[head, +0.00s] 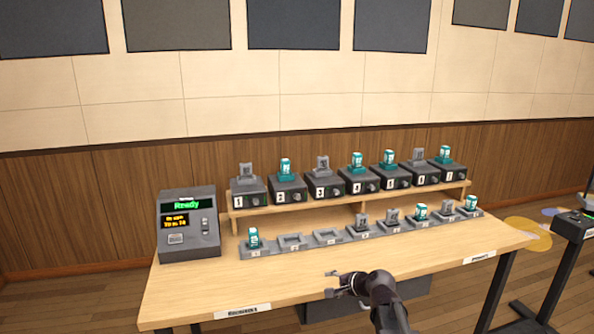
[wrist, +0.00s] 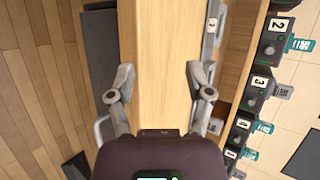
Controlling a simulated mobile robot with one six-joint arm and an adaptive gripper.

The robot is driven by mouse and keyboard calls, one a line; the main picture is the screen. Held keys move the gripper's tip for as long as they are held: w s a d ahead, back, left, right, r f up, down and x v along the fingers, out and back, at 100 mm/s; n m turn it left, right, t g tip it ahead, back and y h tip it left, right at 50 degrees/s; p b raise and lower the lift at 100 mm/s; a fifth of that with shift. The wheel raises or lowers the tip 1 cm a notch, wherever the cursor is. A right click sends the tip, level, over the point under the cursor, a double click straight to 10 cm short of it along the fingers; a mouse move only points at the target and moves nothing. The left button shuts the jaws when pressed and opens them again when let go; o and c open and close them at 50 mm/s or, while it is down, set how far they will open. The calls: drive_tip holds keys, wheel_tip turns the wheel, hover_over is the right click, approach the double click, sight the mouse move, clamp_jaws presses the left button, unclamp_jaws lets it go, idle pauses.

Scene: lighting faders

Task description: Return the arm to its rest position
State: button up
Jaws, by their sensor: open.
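My gripper (head: 335,283) is over the front part of the wooden table (head: 200,295), in the head view near the table's front edge, with my dark arm coming in from below right. In the wrist view, its two grey fingers (wrist: 158,82) are spread apart, with only bare wood between them. It holds nothing and is apart from the row of grey holders (head: 290,241) behind it.
Several dark numbered units (head: 287,189) stand on a raised shelf (head: 270,209), topped with teal or grey pieces. The front holders bear similar pieces; two near the left look empty. A console (head: 188,225) reading "Ready" stands at left. The table's front strip is clear.

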drive_tip(key=s+d+f+n+g+h, duration=0.2)
drive_tip(key=s+f+n+g+h, duration=0.15)
drive_tip(key=s, duration=0.35)
drive_tip(key=s+d+f+n+g+h, duration=0.2)
drive_tip(key=s+n, duration=0.2)
drive_tip(key=s, duration=0.2)
drive_tip(key=s+d+f+n+g+h, duration=0.2)
drive_tip(key=s+d+n+g, duration=0.15)
drive_tip(key=s, duration=0.35)
wheel_tip(320, 180, up, 18)
drive_tip(key=a+p, duration=0.1)
drive_tip(key=p, duration=1.7)
drive_tip(key=shift+w+f+n+t+p, duration=0.25)
drive_tip(key=shift+n+t+p, duration=0.05)
